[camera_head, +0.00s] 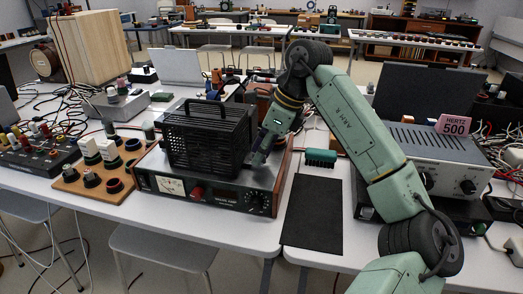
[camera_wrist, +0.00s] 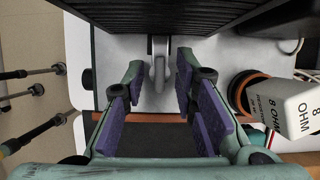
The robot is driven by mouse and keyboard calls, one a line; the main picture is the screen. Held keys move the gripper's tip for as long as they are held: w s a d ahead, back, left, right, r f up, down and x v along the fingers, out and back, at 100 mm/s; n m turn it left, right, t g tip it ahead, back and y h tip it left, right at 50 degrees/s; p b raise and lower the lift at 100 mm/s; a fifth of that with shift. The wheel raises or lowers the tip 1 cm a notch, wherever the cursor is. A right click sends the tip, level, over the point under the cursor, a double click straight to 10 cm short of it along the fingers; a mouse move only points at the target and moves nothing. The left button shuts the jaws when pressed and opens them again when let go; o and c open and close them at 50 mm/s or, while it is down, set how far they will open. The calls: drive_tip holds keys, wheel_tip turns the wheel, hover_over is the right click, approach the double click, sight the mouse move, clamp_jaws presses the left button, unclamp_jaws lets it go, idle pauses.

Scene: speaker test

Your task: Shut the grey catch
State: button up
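The black ribbed box (camera_head: 205,140) with a top handle stands on the wood-sided amplifier (camera_head: 226,194). Its dark ribbed side also shows along the top of the wrist view (camera_wrist: 150,14). A small grey catch (camera_wrist: 159,70) sticks out below that side, upright in the wrist view. My gripper (camera_head: 259,157) is at the right side of the box in the head view. In the wrist view its purple-padded fingers (camera_wrist: 160,82) are apart, with the catch in the gap near the tips. I cannot tell whether either finger touches it. The catch is not distinguishable in the head view.
A white "8 OHM" block (camera_wrist: 298,108) and an orange-rimmed round part (camera_wrist: 240,92) are close to the right finger in the wrist view. A green brush (camera_head: 321,158) and black mat (camera_head: 312,212) lie right of the amplifier. A wooden connector board (camera_head: 98,170) is left.

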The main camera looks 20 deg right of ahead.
drive_tip(key=v, duration=1.2)
drive_tip(key=shift+w, duration=0.1)
idle(0.4)
